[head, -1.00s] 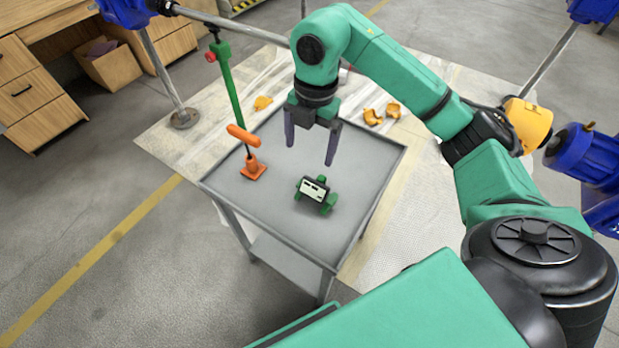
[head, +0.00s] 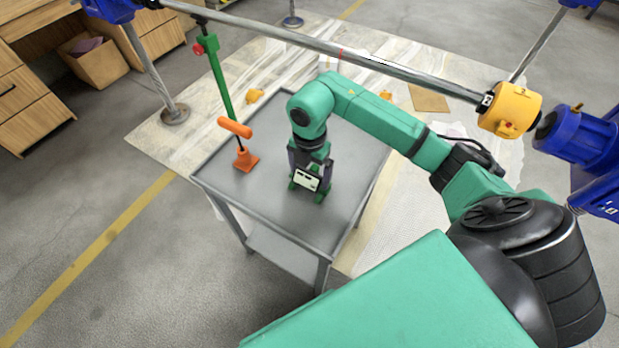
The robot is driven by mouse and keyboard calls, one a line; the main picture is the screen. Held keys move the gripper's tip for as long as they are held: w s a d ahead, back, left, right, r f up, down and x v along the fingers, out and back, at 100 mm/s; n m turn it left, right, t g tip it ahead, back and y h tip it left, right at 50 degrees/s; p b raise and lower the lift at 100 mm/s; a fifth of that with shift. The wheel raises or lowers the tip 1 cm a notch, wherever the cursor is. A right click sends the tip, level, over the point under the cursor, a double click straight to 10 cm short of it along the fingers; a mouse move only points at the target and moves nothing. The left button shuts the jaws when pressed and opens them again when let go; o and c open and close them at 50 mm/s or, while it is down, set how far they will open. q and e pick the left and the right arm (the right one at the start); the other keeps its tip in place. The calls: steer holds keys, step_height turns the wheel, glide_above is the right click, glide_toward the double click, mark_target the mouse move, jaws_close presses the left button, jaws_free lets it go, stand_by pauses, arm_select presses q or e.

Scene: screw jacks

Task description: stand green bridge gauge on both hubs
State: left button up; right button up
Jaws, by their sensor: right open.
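The green bridge gauge (head: 308,181), with a white and black face, stands on the grey cart top (head: 220,181). My right gripper (head: 310,180) is lowered over it, open, with its dark fingers on either side of the gauge. The fingertips are partly hidden, and I cannot tell whether they touch it. A long steel shaft (head: 330,49) runs across the back to a yellow housing (head: 510,110) at the right, with a blue motor (head: 578,147) beyond it. I cannot clearly make out the two hubs there. My left gripper is not in view.
Yellow pieces (head: 255,95) lie on the floor mat. The cart's front is clear.

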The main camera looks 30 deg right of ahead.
steer(key=shift+r, duration=0.1)
steer(key=c, duration=1.4)
